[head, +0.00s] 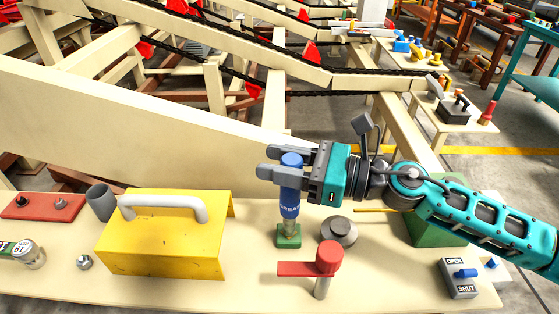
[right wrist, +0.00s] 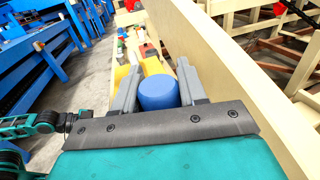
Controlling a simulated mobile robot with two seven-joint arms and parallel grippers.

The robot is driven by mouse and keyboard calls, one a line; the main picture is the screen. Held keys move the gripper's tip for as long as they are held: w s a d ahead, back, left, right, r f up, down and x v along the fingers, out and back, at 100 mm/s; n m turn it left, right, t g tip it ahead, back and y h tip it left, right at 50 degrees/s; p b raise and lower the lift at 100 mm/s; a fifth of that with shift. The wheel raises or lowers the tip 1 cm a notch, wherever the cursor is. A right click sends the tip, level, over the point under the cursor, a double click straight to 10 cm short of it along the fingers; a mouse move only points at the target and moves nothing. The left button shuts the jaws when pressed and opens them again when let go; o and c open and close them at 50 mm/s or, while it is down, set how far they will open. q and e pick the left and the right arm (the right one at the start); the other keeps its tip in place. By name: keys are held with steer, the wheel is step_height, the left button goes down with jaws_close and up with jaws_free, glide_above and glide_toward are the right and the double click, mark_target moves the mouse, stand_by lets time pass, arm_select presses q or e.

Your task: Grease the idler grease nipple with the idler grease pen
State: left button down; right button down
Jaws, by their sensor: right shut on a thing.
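The idler grease pen (head: 290,199) is a blue cylinder with lettering and a metallic lower end. It stands about upright, with its lower end at a small green block (head: 289,237) on the bench. I cannot tell whether the tip touches, sits in or is just above the block. My right gripper (head: 272,163) is shut on the pen's upper part, coming from the right. In the right wrist view the pen's round blue top (right wrist: 159,93) shows between the two grey fingers. I cannot make out the idler grease nipple for certain. My left gripper is not in view.
A yellow cover with a grey handle (head: 165,245) stands left of the pen. A red-handled lever (head: 318,265) is in front, a grey round knob (head: 338,232) just right. An OPEN/SHUT switch box (head: 461,278) is at the right. A cream beam (head: 130,122) runs behind.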

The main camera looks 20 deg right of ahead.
steer(key=shift+f+b, duration=0.3)
steer(key=shift+b, duration=0.05)
steer(key=shift+r+p, duration=0.6)
steer(key=shift+r, duration=0.05)
stand_by(2.2)
steer(key=shift+r+p, duration=2.1)
steer(key=shift+r, duration=0.3)
